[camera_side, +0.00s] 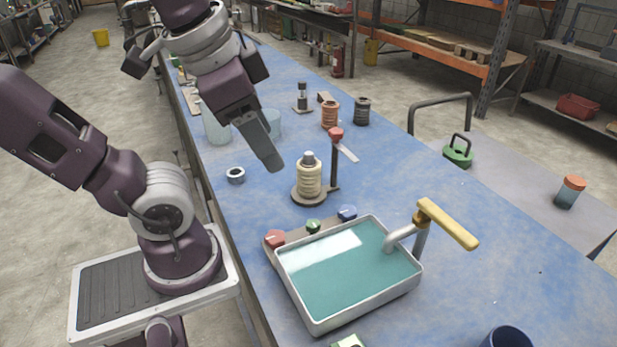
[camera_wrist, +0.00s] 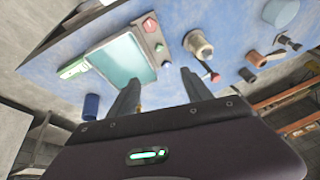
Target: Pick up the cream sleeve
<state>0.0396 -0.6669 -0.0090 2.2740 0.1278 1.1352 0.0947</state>
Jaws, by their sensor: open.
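The cream sleeve (camera_side: 308,181) is ribbed and stands upright on a round dark base (camera_side: 301,199) on the blue bench, with a grey-white knob above it. It also shows in the wrist view (camera_wrist: 199,48), at the upper middle right. My gripper (camera_side: 271,160) is above the bench, up and to the left of the sleeve in the side view, and apart from it. In the wrist view its two fingers (camera_wrist: 160,88) are spread with nothing between them. The sleeve lies beyond the right finger there.
A dark post with a red knob (camera_side: 336,134) rises close beside the sleeve. A teal-filled tray (camera_side: 318,327) with a yellow-handled tap (camera_side: 447,224) is in front. Copper (camera_side: 330,113) and dark (camera_side: 362,111) spools stand behind.

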